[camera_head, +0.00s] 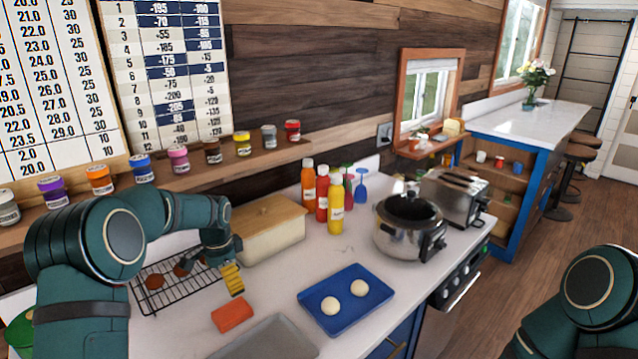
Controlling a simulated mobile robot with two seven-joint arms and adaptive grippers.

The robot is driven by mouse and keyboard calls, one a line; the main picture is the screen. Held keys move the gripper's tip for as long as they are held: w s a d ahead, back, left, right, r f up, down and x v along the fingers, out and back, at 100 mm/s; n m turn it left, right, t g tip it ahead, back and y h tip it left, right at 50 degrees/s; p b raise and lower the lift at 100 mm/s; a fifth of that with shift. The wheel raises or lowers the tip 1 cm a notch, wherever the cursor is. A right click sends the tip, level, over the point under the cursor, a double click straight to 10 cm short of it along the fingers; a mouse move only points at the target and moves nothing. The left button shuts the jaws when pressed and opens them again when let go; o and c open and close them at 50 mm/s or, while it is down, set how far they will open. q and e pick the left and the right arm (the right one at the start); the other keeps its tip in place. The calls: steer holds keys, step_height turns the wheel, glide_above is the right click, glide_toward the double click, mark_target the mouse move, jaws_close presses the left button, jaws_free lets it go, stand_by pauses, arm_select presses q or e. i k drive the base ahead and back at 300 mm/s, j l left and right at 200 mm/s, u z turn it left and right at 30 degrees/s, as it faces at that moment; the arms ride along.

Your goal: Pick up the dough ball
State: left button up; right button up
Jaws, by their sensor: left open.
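Two pale round dough balls sit apart on a blue tray (372,312) on the white counter. The nearer dough ball (330,306) is left of the middle, and the other dough ball (359,288) is behind it to the right. My left gripper (232,281) is open, left of the blue tray and clear of both balls, pointing down near the wire rack and bread box. A yellow ribbed part shows at its end. Only a link of my right arm shows at the lower right; its gripper is out of view.
An orange-red block (232,314) and a grey tray (268,341) lie in front of my left gripper. A wire rack (150,300) is left, a cream bread box (270,230) behind. Sauce bottles (336,205), a steel cooker (408,228) and a toaster (455,195) stand beyond the blue tray.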

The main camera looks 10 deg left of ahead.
mark_target(330, 306)
steer(key=k+l, duration=0.65)
steer(key=k, duration=0.25)
